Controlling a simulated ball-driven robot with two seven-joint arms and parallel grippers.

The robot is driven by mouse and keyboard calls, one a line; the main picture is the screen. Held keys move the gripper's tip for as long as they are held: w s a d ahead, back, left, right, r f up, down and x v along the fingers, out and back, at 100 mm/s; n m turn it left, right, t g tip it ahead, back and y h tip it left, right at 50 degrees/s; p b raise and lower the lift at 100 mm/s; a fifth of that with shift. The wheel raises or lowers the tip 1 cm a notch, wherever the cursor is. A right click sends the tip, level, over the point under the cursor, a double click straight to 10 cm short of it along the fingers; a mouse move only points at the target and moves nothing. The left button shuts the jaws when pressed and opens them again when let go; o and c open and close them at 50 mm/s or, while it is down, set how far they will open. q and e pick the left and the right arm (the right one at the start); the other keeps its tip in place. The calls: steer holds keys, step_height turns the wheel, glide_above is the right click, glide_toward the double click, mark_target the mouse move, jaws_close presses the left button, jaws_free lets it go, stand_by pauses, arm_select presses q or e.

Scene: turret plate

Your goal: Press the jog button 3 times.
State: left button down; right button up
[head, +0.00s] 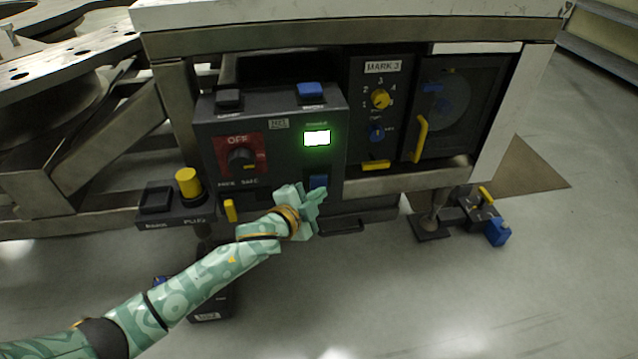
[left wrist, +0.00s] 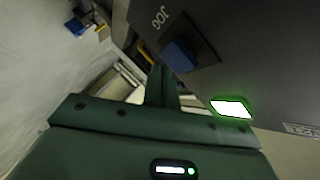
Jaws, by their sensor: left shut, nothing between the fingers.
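The jog button is a blue square (head: 318,181) low on the front of the dark control box (head: 290,180). In the left wrist view, the blue button (left wrist: 180,56) sits beside the letters JOG. My left gripper (head: 321,191) is shut and empty, just in front of and below the button. Its fingers (left wrist: 161,75) show close to the button in the left wrist view, and I cannot tell whether they touch it. The gripper hides part of the box below the button in the head view. My right gripper is out of view.
A lit green-white display (head: 316,138) is above the button. A red-backed OFF dial (head: 240,155) is to its left. A blue button (head: 310,90) and a black one (head: 229,98) sit on top. A yellow knob (head: 188,183) stands at left, and a MARK 3 panel (head: 380,110) at right.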

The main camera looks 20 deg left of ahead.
arm_select(q)
steer(key=shift+w+a, duration=0.2)
steer(key=shift+w, duration=0.05)
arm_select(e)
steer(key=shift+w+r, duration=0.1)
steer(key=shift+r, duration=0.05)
arm_select(q)
steer(key=shift+w, duration=0.1)
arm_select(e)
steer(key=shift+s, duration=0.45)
